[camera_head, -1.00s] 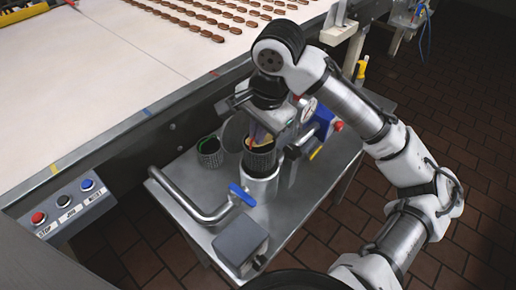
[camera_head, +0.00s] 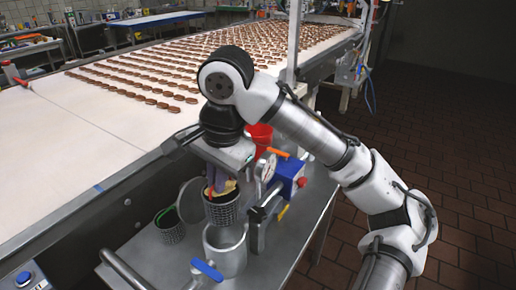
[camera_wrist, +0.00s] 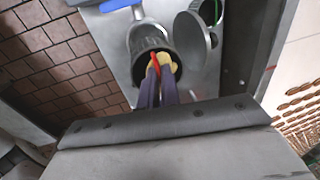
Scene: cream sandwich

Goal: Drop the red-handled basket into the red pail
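The red-handled basket (camera_head: 221,213) is a dark mesh cup. It hangs upright from my gripper (camera_head: 219,189), just above an open metal cylinder (camera_head: 226,262). In the wrist view my fingers (camera_wrist: 156,72) are closed together at the red handle (camera_wrist: 156,66), over the mouth of the basket (camera_wrist: 141,46). The yellow inside the basket's mouth shows there too. The red pail (camera_head: 262,136) stands behind my gripper, partly hidden by it and the arm.
A second mesh basket with a green rim or handle (camera_head: 169,230) stands left of the cylinder. A round lid (camera_head: 189,200) is raised behind the cylinder. A blue valve device (camera_head: 287,174) stands at right. The conveyor (camera_head: 110,120) carries rows of brown sandwiches.

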